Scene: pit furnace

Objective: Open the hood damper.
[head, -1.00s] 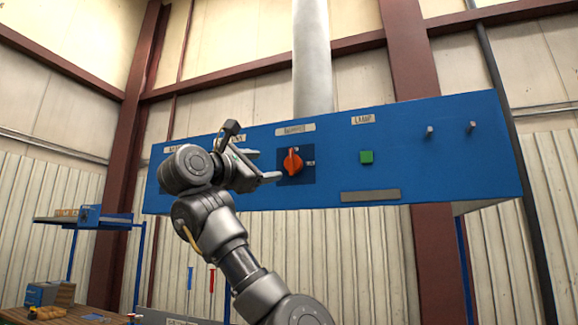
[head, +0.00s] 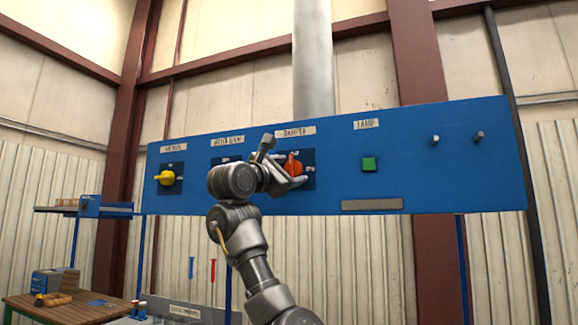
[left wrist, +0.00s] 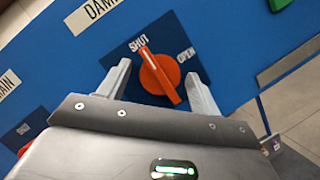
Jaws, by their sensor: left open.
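The damper knob (head: 293,163) is orange-red, on a dark square plate on the blue hood panel under a label reading DAMPER. In the left wrist view the knob (left wrist: 160,78) has its white-marked end toward the word SHUT; OPEN is printed to the right. My left gripper (head: 286,162) is open at the knob, partly covering it in the head view. In the left wrist view its two fingers (left wrist: 157,74) stand on either side of the knob, with gaps visible. Whether either finger touches it I cannot tell. My right gripper is not in view.
The blue panel (head: 440,180) also carries a yellow knob (head: 166,177) at left, a partly hidden control in the middle, a green lamp button (head: 368,164), and two pegs at right. A wooden bench (head: 65,308) stands low at left. The space before the right panel is clear.

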